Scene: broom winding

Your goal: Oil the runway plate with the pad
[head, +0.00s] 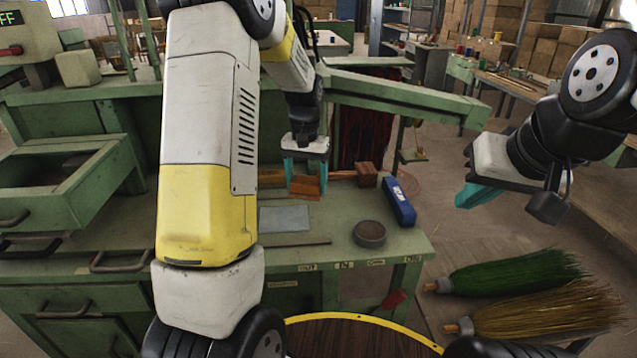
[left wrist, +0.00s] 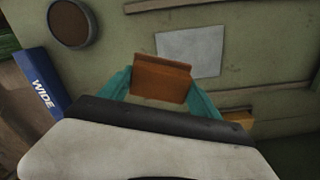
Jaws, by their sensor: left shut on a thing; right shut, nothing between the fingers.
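My left gripper (head: 305,172) is shut on a brown block-like pad (head: 306,187). In the left wrist view the pad (left wrist: 160,79) sits between the teal fingers. The runway plate, a flat grey rectangle (head: 284,219), lies on the green bench. It also shows in the left wrist view (left wrist: 190,52), just beyond the pad, which overlaps its edge in the picture. The pad appears to be above the bench; I cannot tell how high. My right gripper (head: 476,196) is shut and empty, out beyond the bench's right end.
A round tin with a brown top (head: 369,233) and a blue box marked WIDE (head: 399,202) stand right of the plate. A wooden block (head: 367,175) is behind. A thin strip (head: 290,243) lies in front. Green and straw brooms (head: 540,309) lie at the lower right.

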